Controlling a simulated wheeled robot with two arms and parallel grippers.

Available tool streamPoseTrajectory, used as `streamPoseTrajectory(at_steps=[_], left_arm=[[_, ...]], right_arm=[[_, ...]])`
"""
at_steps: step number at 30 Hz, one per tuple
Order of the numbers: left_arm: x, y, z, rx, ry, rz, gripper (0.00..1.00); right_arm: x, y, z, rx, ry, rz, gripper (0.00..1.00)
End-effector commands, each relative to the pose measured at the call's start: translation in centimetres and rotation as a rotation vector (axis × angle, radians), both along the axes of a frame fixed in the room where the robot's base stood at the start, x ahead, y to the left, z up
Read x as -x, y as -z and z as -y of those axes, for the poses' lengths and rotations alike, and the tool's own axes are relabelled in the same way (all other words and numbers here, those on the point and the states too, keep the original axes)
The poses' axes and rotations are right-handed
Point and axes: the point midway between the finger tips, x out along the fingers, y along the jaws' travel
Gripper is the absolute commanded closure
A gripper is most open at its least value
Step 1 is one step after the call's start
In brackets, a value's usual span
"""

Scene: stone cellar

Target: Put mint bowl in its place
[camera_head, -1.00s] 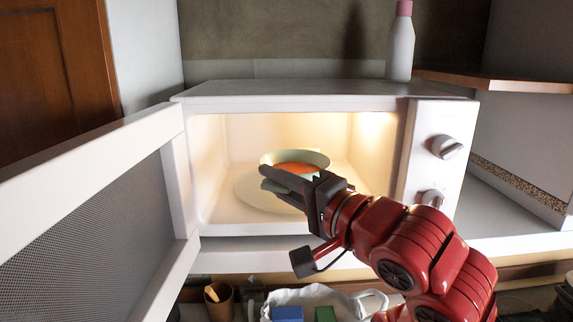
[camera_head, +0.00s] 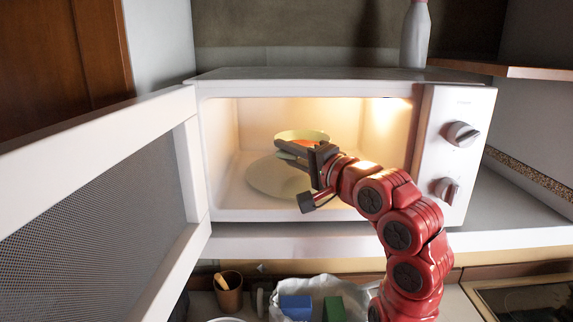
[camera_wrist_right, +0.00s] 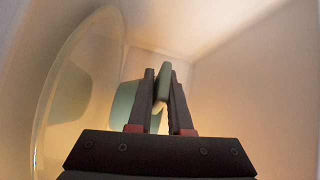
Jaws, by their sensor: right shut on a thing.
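My right gripper (camera_head: 290,152) reaches in from the front and is shut on the bowl's rim. In the right wrist view, the bowl (camera_wrist_right: 123,103) shows behind the fingers, with its wall pinched between the tips of the right gripper (camera_wrist_right: 163,80). The gripper hides part of the bowl. My left gripper is not in view.
The microwave door (camera_head: 95,180) stands open to the left. A white bottle (camera_head: 415,35) stands at the back right. Below are a brown cup (camera_head: 229,294), a white bag (camera_head: 322,284) with blue and green blocks, and a wooden shelf (camera_head: 500,70) at upper right.

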Motion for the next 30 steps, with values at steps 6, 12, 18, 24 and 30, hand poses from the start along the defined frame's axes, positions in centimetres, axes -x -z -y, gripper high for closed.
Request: streamPoseTrajectory(at_steps=[6, 12, 18, 24, 30], left_arm=[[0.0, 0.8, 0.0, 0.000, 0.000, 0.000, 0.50], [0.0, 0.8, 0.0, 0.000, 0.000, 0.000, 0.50], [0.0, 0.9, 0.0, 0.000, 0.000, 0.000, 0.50], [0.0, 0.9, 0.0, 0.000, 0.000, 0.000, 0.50], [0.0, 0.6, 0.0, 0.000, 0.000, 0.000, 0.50]], right_arm=[[0.0, 1.9, 0.0, -0.001, -0.001, 0.003, 1.00], [0.1, 1.9, 0.0, -0.001, -0.002, 0.003, 1.00], [0.1, 2.2, 0.0, 0.000, -0.001, 0.001, 0.63], [0.0, 2.2, 0.0, -0.001, -0.001, -0.001, 0.52], [0.0, 1.8, 0.0, 0.001, 0.000, 0.001, 0.52]])
